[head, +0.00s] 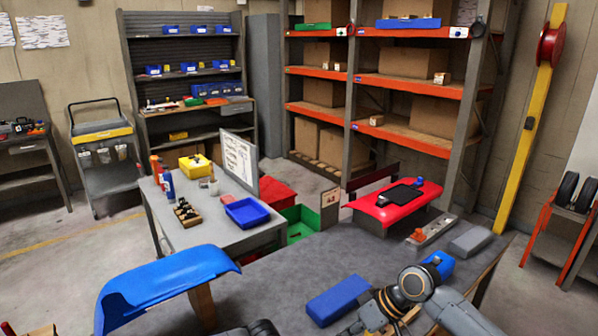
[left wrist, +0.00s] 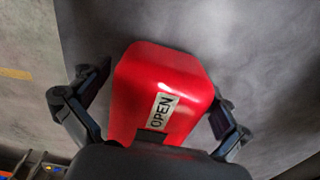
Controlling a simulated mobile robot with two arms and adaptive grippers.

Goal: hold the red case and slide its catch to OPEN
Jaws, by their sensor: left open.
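The red case (left wrist: 165,75) fills the middle of the left wrist view. It has rounded edges and a white label (left wrist: 162,110) reading OPEN. A small dark strip (left wrist: 150,137) shows below the label; I cannot tell whether it is the catch. My left gripper (left wrist: 155,85) is open, with one dark finger on each side of the case and gaps visible beside it. Its dark body hides the lower end of the case. I cannot make out the case in the head view. My right gripper is not visible.
In the head view, the grey bench (head: 300,285) bears a blue curved panel (head: 165,283), a blue block (head: 338,300) and a grey block (head: 470,241). A red panel (head: 397,205) stands at its far end. Another table (head: 215,235) holds a blue tray (head: 247,212).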

